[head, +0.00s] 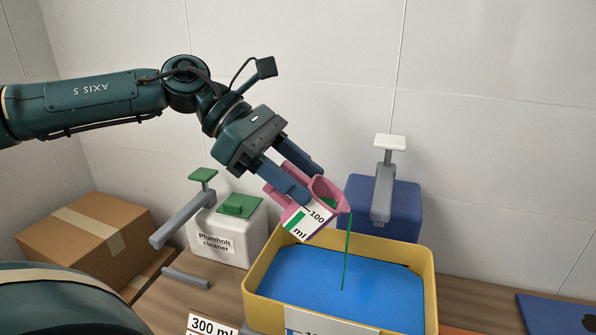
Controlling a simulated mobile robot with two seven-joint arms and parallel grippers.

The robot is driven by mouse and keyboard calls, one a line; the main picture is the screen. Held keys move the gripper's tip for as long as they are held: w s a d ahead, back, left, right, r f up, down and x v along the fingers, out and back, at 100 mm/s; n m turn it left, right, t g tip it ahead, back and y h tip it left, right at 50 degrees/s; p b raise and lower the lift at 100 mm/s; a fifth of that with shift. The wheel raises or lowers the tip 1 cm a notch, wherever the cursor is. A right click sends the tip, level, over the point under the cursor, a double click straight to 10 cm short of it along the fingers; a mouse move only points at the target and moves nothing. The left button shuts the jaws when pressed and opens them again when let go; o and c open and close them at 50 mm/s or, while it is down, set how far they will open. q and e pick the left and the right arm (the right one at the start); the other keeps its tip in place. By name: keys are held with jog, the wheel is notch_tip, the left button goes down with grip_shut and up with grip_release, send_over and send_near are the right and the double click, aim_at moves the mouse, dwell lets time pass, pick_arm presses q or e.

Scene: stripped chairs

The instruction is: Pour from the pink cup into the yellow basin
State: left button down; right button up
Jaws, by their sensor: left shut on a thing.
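The pink cup (299,223) is tilted to the right, with its mouth over the yellow basin (260,284). A label on it reads 100 ml beside a green bar. My left gripper (303,184) is shut on the cup, with its fingers on either side. A thin green stream (348,245) runs from the cup's lip down into the basin. Blue (340,284) fills the inside of the basin. The basin's front is partly cut off by the bottom edge. My right gripper is not in view.
A white Plumholt cleaner container (228,240) with a green-topped grey pump stands left of the basin. A blue container (357,210) with a pump stands behind it. A cardboard box (85,236) is at far left. A 300 ml label (212,326) shows at bottom. A blue item (555,315) lies at right.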

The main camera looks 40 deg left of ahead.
pick_arm(q)
jog(key=shift+d+r+y+p, duration=0.15)
jog(key=shift+d+y+p, duration=0.05)
jog(key=shift+y+p, duration=0.4)
jog(key=shift+w+r, duration=0.1)
jog(key=shift+d+g+y+p, duration=0.1)
jog(key=shift+g+y+p, duration=0.2)
jog(key=shift+p, duration=0.1)
jog(key=shift+d, duration=0.15)
jog(key=shift+y, duration=0.4)
jog(key=shift+w+d+p, duration=0.1)
jog(key=shift+d+p, duration=0.05)
jog(key=shift+p, duration=0.2)
jog(key=shift+d+y, duration=0.15)
jog(key=shift+y, duration=0.25)
jog(key=shift+w+d+g+y, duration=0.1)
jog(key=shift+d+g+y, duration=0.2)
jog(key=shift+y, duration=0.1)
